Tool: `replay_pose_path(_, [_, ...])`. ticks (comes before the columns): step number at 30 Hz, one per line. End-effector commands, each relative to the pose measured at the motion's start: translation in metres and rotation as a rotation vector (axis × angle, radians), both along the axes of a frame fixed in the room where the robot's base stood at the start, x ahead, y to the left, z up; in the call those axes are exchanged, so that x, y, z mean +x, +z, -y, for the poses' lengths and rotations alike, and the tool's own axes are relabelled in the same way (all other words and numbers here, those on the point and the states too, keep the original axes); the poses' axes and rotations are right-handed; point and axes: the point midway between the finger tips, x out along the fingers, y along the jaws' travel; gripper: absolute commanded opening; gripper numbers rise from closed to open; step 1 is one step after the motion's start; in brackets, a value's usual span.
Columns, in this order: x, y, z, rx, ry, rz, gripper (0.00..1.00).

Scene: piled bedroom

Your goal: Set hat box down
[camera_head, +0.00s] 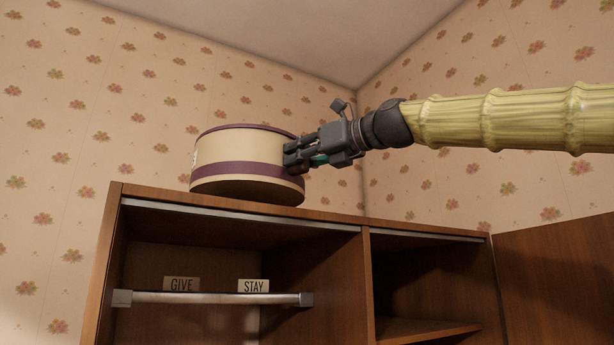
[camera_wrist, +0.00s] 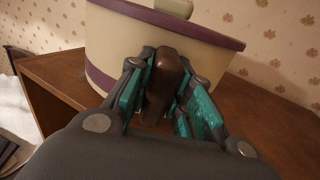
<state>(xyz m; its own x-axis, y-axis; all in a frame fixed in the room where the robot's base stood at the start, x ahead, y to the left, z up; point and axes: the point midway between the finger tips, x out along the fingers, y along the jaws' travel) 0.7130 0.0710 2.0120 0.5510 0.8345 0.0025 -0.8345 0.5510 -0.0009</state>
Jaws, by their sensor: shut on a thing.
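The hat box (camera_head: 235,152) is a round cream box with a purple rim and a purple band. In the head view it is upright or nearly so at the top of the wooden wardrobe (camera_head: 240,205); I cannot tell whether its underside touches the wood. My gripper (camera_head: 292,156) reaches it from the right. In the wrist view the hat box (camera_wrist: 150,45) fills the upper middle, and my gripper's teal pads (camera_wrist: 160,95) are shut on a brown upright handle (camera_wrist: 164,75) at its side. The box's far side is hidden.
The wardrobe is open below, with a metal rail (camera_head: 215,298) and GIVE (camera_head: 181,284) and STAY (camera_head: 253,286) signs. An open door (camera_head: 560,275) stands at the right. Wardrobe top (camera_wrist: 265,120) shows bare right of the box in the wrist view. Papered walls are behind.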

Motion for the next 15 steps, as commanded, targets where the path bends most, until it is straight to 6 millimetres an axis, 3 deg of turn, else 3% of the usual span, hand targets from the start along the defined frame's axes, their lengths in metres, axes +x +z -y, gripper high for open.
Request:
replay_pose_path(7, [0.035, 0.001, 0.007, 0.004, -0.002, -0.001, 0.0])
replay_pose_path(15, [0.05, -0.002, 0.01, 0.003, -0.001, 0.002, 0.0])
